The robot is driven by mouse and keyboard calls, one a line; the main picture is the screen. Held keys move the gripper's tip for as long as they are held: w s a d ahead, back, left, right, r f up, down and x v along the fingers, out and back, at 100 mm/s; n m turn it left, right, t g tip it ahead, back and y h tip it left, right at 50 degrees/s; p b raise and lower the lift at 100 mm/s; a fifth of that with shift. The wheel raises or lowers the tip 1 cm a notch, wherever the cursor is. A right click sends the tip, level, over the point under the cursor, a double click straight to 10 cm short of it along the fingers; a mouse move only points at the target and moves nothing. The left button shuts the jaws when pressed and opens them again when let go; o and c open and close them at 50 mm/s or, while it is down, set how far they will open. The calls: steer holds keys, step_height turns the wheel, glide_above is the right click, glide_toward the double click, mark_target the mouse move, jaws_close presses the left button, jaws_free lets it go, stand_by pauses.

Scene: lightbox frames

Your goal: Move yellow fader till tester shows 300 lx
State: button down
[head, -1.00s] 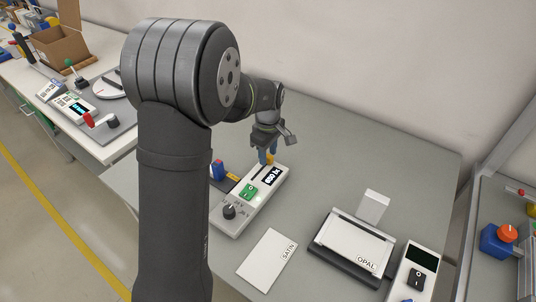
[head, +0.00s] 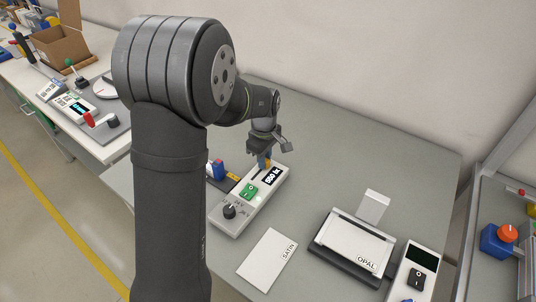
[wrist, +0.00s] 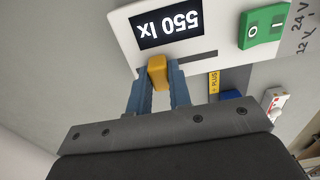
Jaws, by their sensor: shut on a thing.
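The yellow fader (wrist: 157,72) sits in a slot on the white tester box. In the wrist view its cap is between the two blue fingertips of my gripper (wrist: 160,88), which are shut on it. The tester's display (wrist: 167,22) appears upside down there and reads 550 lx. In the head view the tester box (head: 256,205) stands on the grey table, with the display (head: 272,175) near its far end. My gripper (head: 264,160) is over that far end, and the fader is mostly hidden by the fingers.
A green switch (head: 249,191) and a black knob (head: 230,211) are on the same box. A blue block (head: 217,169) is just left of it. A SATIN card (head: 267,260) and an OPAL panel on a stand (head: 355,243) lie to the right.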

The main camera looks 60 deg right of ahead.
steer(key=shift+a, duration=1.4)
steer(key=c, duration=1.3)
jaws_free()
step_height(320, 180, up, 18)
steer(key=shift+f, duration=0.25)
steer(key=shift+f, duration=0.15)
step_height(320, 180, down, 17)
steer(key=shift+f, duration=0.1)
steer(key=shift+d, duration=0.2)
